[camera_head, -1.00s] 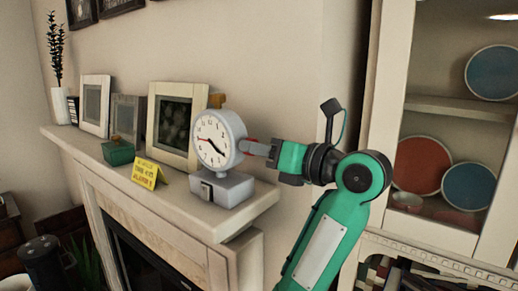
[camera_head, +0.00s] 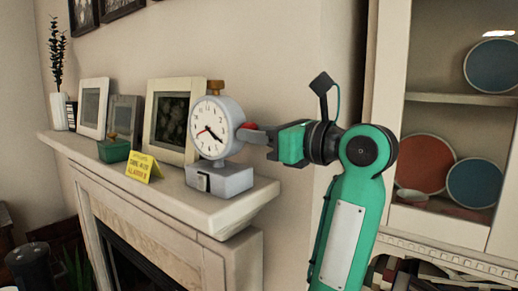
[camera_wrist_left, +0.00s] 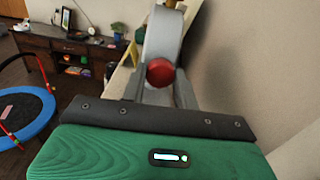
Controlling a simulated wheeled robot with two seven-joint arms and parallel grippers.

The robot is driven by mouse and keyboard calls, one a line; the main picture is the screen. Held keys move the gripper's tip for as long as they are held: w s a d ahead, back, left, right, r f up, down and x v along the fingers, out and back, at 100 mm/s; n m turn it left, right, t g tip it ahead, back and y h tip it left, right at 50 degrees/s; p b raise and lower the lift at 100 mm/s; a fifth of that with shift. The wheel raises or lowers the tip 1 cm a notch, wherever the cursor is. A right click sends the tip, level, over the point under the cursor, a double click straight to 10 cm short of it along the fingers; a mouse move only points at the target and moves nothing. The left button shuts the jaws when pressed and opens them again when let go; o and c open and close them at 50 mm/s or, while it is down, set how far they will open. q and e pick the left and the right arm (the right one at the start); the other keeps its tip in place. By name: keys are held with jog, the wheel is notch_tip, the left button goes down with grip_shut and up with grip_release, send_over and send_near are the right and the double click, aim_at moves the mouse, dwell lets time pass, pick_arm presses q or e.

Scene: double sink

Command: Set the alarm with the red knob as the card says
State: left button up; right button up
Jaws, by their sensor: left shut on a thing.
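The white-faced alarm clock (camera_head: 222,107) stands on a grey base (camera_head: 222,183) at the right end of the mantel. Black hands point to the lower right; a thin red hand (camera_head: 201,132) points left and slightly down. The red knob (camera_head: 248,127) is on the clock's right side. My left gripper (camera_head: 250,136) is shut on this knob; the wrist view shows the knob (camera_wrist_left: 160,72) between the fingers. The yellow card (camera_head: 141,167) stands left of the clock, with small print I cannot read surely. My right gripper is out of view.
The mantel (camera_head: 165,185) also holds a green box (camera_head: 114,151) and picture frames (camera_head: 150,130) behind the card and clock. A brass knob (camera_head: 216,86) tops the clock. A cabinet with plates (camera_head: 475,183) stands at the right, behind my arm.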

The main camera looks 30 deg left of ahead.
pick_arm(q)
jog(key=shift+n+b, duration=0.4)
jog(key=shift+n, duration=0.2)
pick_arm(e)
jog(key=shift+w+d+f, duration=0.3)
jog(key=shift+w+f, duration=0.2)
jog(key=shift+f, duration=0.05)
pick_arm(q)
jog(key=o, duration=1)
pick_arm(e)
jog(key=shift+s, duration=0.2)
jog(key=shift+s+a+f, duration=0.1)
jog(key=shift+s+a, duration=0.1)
pick_arm(q)
jog(key=d+b, duration=0.1)
jog(key=d, duration=0.3)
jog(key=d+b, duration=0.1)
jog(key=d, duration=0.4)
jog(key=s+d+b, duration=0.1)
jog(key=d, duration=0.3)
jog(key=shift+d, duration=0.4)
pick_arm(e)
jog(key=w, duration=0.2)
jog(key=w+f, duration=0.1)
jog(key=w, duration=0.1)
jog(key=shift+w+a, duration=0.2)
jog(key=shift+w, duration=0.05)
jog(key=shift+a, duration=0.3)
